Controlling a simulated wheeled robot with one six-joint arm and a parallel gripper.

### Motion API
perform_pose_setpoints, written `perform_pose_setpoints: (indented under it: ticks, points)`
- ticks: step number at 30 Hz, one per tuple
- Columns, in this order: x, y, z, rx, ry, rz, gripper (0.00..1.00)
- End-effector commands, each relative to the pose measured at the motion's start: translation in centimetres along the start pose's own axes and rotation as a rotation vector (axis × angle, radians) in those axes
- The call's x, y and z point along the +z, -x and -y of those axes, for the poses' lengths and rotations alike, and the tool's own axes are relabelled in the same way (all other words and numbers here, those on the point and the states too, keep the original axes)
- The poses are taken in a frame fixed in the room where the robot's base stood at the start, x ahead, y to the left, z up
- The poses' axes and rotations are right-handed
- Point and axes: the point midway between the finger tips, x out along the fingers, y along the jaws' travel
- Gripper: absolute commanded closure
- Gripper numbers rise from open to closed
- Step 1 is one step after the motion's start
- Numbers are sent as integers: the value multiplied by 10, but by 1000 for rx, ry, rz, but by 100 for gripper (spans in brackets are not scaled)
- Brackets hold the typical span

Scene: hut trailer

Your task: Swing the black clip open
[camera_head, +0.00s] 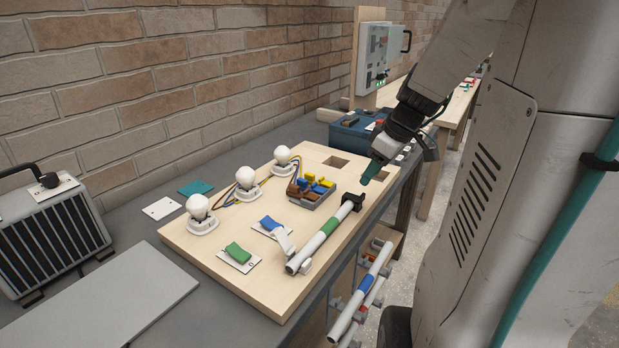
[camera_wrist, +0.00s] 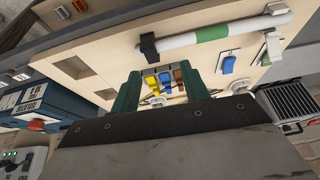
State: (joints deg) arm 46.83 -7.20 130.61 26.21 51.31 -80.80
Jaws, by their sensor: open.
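The black clip (camera_head: 352,202) is at the far end of a white tube with a green band (camera_head: 328,226), which lies along the right edge of a wooden board. In the wrist view the black clip (camera_wrist: 148,46) is at the tube's left end; I cannot tell whether it is latched. A white clip (camera_head: 285,243) is at the tube's near end, its lever sticking up. My gripper (camera_head: 371,173) is above the board's far right edge, beyond the black clip and apart from it. Its teal fingers (camera_wrist: 161,88) are spread and empty in the wrist view.
The wooden board (camera_head: 190,240) carries several white bulbs, a tray of coloured blocks (camera_head: 312,190), a blue switch (camera_head: 269,223) and a green switch (camera_head: 238,253). A blue box (camera_head: 352,137) stands behind. Another tube with a blue band (camera_head: 364,285) hangs below, right of the bench.

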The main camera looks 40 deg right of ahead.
Motion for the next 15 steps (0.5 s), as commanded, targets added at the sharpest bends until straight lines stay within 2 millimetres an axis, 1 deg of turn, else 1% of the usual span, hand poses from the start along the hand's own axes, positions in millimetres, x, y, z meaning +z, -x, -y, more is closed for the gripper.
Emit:
perform_pose_setpoints:
  ticks: [1, 4, 8, 15]
  points:
    - [5, -1, -10, 7, 1, -6, 55]
    - [9, -6, -19, 14, 13, -13, 55]
    - [9, -21, -20, 13, 18, -13, 55]
    - [8, -60, -19, 12, 18, -12, 55]
